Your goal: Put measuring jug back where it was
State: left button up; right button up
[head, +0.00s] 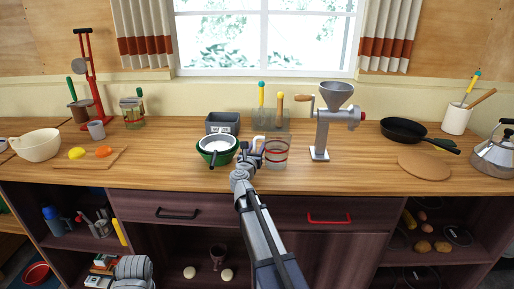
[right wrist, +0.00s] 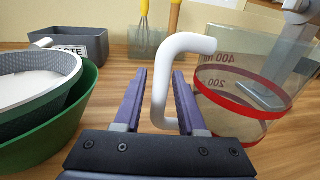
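The measuring jug (head: 275,153) is a clear vessel with red bands and a white handle, standing upright on the wooden counter. In the right wrist view the jug (right wrist: 245,95) is at the right, with 400 and 200 marks. Its white handle (right wrist: 162,85) rises between the two fingers of my right gripper (right wrist: 160,100). The fingers are apart, with a narrow gap visible beside the handle. In the head view my right gripper (head: 248,158) is at the jug's left side.
A green bowl with a sieve (head: 216,148) stands close left of my right gripper. A grey labelled bin (head: 222,122) and a clear utensil holder (head: 271,120) are behind. A grinder (head: 322,130) stands to the right. Free counter (head: 370,175) lies front right.

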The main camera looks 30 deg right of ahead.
jog(key=shift+o, duration=0.3)
jog(key=shift+r, duration=0.15)
jog(key=v, duration=1.2)
